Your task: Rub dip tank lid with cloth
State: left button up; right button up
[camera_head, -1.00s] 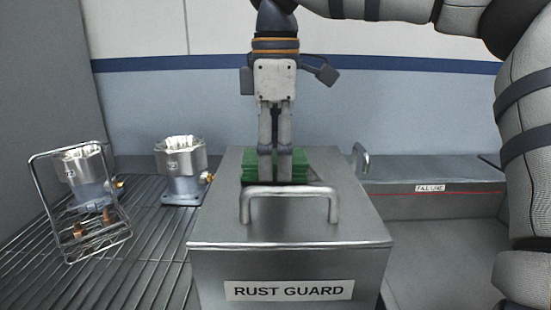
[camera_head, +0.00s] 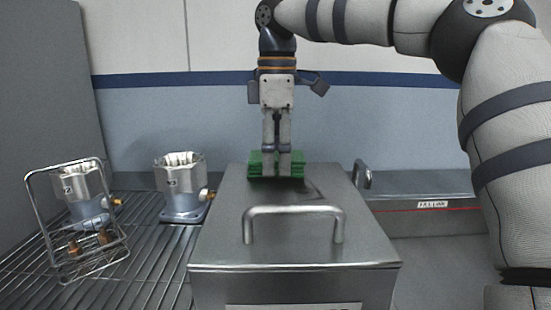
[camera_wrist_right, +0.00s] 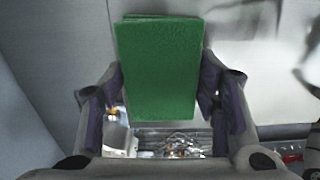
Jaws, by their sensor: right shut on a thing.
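The dip tank lid (camera_head: 225,232) is a flat grey metal cover with a bar handle (camera_head: 293,210) near its front. The green folded cloth (camera_head: 256,165) is at the far part of the lid, behind the handle. My right gripper (camera_head: 276,172) points down and is shut on the cloth. The cloth appears to touch the lid. In the right wrist view the cloth (camera_wrist_right: 160,68) fills the space between the two fingers of my right gripper (camera_wrist_right: 162,100). My left gripper is in neither view.
Two machined housings (camera_head: 181,185) (camera_head: 80,192) stand on the wire rack (camera_head: 150,250) at the left, one inside a wire carrier (camera_head: 62,276). A grey trough with a fill-line label (camera_head: 433,204) is at the right. A wall (camera_head: 350,125) stands behind the tank.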

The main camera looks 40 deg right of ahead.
aim_at(295, 155)
jog(key=shift+s+d+r, duration=0.25)
jog(key=shift+s+d, duration=0.1)
jog(key=shift+s, duration=0.05)
jog(key=shift+s+d+f+p, duration=0.2)
jog(key=shift+s+d+p, duration=0.15)
jog(key=shift+s+d, duration=0.4)
jog(key=shift+d, duration=0.2)
jog(key=shift+s+a+f, duration=0.2)
jog(key=shift+s+a, duration=0.65)
jog(key=shift+s, duration=0.05)
jog(key=shift+s+a+f, duration=0.2)
jog(key=shift+s+a, duration=0.65)
jog(key=shift+s+a+r, duration=0.15)
jog(key=shift+s+a, duration=1)
jog(key=shift+s, duration=0.25)
jog(key=shift+s+a+r, duration=0.1)
jog(key=shift+s+a, duration=1)
jog(key=shift+s, duration=0.3)
jog(key=shift+w+d, duration=1.25)
jog(key=shift+w, duration=0.25)
jog(key=shift+w+d, duration=1.25)
jog(key=shift+w, duration=0.2)
jog(key=shift+w+d, duration=1.4)
jog(key=shift+w, duration=0.3)
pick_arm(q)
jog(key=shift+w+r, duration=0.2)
pick_arm(e)
jog(key=shift+r, duration=0.1)
